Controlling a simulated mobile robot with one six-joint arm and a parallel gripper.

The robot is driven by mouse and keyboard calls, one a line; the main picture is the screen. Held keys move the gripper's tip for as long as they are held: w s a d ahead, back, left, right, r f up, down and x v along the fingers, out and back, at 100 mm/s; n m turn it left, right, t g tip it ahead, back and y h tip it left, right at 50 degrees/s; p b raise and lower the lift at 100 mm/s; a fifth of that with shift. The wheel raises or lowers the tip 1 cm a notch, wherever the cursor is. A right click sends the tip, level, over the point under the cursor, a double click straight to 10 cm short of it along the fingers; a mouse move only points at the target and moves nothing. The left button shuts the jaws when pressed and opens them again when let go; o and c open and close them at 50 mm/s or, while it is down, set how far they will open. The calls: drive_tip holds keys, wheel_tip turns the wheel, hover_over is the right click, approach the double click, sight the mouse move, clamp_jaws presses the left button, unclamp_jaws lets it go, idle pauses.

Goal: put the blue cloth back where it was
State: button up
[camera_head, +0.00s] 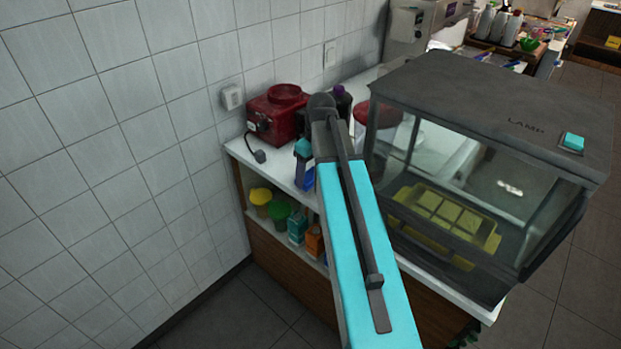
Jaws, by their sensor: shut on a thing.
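My teal and dark grey arm runs from the bottom edge up to the middle of the picture and ends in a dark rounded joint. No blue cloth can be made out for sure. A small teal square piece (572,142) sits on the dark top of the glass case (460,95), beside the word LAMP. It looks more like a button than a cloth, but I cannot tell surely.
Colourful tubs and boxes (278,211) fill the shelf below. The glass case holds a yellow tray (405,196). A tiled wall (110,150) bounds the left.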

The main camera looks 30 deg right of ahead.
drive_tip(key=shift+f, duration=1.3)
drive_tip(key=shift+f, duration=0.15)
drive_tip(key=o, duration=1)
wheel_tip(320, 180, up, 12)
drive_tip(key=s+b, duration=0.1)
drive_tip(key=shift+s+d, duration=0.35)
